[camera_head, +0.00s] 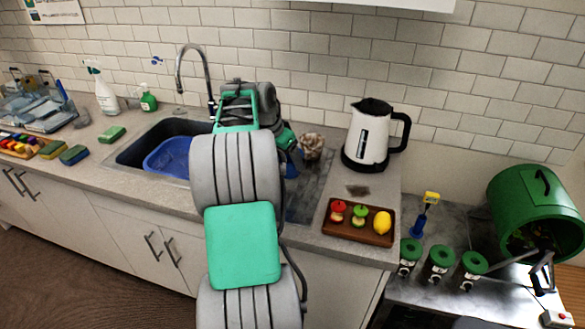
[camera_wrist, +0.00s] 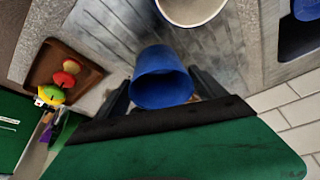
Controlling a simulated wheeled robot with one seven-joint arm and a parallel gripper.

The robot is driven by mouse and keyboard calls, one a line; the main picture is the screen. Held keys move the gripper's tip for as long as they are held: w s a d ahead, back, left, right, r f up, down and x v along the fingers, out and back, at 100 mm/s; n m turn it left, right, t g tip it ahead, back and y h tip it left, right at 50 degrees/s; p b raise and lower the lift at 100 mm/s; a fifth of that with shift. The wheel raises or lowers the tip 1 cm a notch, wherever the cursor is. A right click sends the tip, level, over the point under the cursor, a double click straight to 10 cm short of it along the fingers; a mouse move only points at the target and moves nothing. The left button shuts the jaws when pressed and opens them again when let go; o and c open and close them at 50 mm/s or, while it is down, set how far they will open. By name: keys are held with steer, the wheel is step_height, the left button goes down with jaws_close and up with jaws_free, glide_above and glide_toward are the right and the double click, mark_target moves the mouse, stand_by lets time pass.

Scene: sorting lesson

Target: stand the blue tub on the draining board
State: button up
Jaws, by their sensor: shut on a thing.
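The blue tub (camera_wrist: 161,80) is between the two fingers of my gripper (camera_wrist: 160,93) in the wrist view, and the gripper is shut on it. Its open rim faces the wrist camera. In the head view only a sliver of the blue tub (camera_head: 291,167) shows beside my arm, which hides the rest. The grooved grey draining board (camera_wrist: 113,35) lies beneath the tub in the wrist view. The draining board (camera_head: 305,202) also shows right of my arm in the head view. I cannot tell whether the tub's base touches it.
A pale round container (camera_wrist: 190,8) is near the tub. A crumpled brown thing (camera_head: 311,146) stands behind the board, with a white kettle (camera_head: 368,140) to its right. A wooden fruit tray (camera_head: 350,235) is at the front right. The sink (camera_head: 135,152) holds a blue basin (camera_head: 168,157).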

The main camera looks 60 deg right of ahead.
steer(key=x, duration=0.2)
steer(key=p+x, duration=0.1)
steer(key=x, duration=0.3)
steer(key=shift+s+a+p, duration=0.1)
steer(key=shift+s+p, duration=0.2)
steer(key=shift+p, duration=0.05)
steer(key=shift+f, duration=0.15)
steer(key=shift+f+b, duration=0.25)
steer(key=shift+b, duration=0.1)
steer(key=o, duration=1.4)
steer(key=shift+r, duration=0.1)
